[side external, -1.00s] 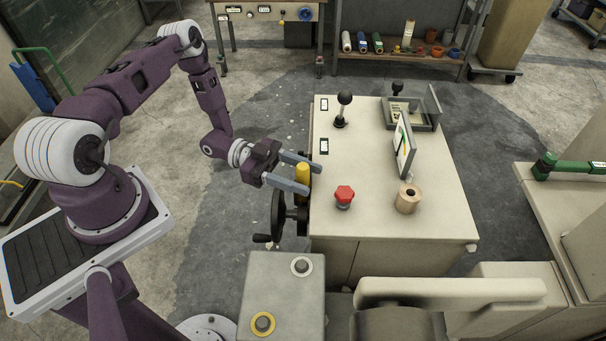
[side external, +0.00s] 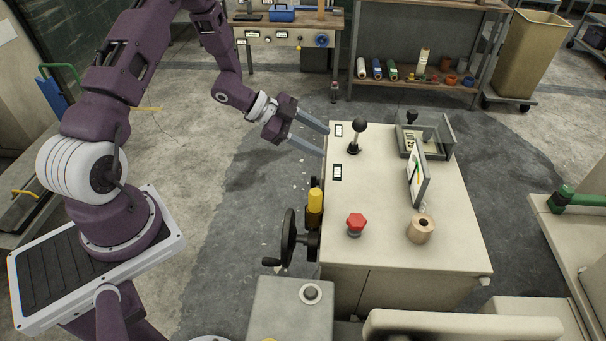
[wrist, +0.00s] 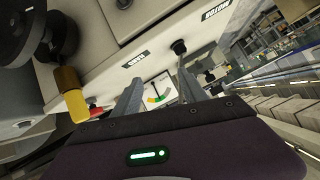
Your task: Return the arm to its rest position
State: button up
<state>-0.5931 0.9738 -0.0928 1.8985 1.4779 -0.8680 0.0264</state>
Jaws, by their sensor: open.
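My gripper (side external: 309,133) is open and empty, in the air by the left edge of the beige cabinet (side external: 385,255), close to its far left corner. Its two grey fingers point right, toward the cabinet top, apart from each other. In the wrist view my gripper (wrist: 165,88) also shows nothing between the fingers. My purple arm is raised and bent above the gripper. A yellow handle (side external: 315,201) stands upright at the cabinet's left side, nearer the camera than the gripper and apart from it. The yellow handle also shows in the wrist view (wrist: 71,95).
A black handwheel (side external: 288,240) sits on the cabinet's left side. On top are a black-knobbed lever (side external: 357,136), a red button (side external: 355,224), a tilted screen (side external: 418,174), a wooden spool (side external: 420,229) and a metal tray (side external: 432,140).

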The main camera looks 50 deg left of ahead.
notch_tip(320, 180, up, 7)
jog(key=w+a+n+t+y, duration=0.1)
jog(key=w+a+y, duration=0.1)
jog(key=w+y, duration=0.15)
jog(key=s+a+r+n+y, duration=0.1)
jog(key=s+r+n+y, duration=0.25)
jog(key=r, duration=0.45)
jog(key=s+r+n+y, duration=0.3)
jog(key=s+r, duration=0.2)
jog(key=r, duration=0.2)
jog(key=s+d+n+g, duration=0.1)
jog(key=s+d, duration=0.2)
jog(key=s, duration=0.5)
jog(key=s+d+r+n+g+h, duration=0.1)
jog(key=s+d, duration=0.3)
jog(key=s, duration=0.4)
jog(key=s+d+r+n+g+h, duration=0.1)
jog(key=s+d+n, duration=0.2)
jog(key=s, duration=0.5)
jog(key=shift+s+d+g, duration=0.4)
jog(key=shift+d, duration=0.1)
jog(key=shift+w, duration=0.1)
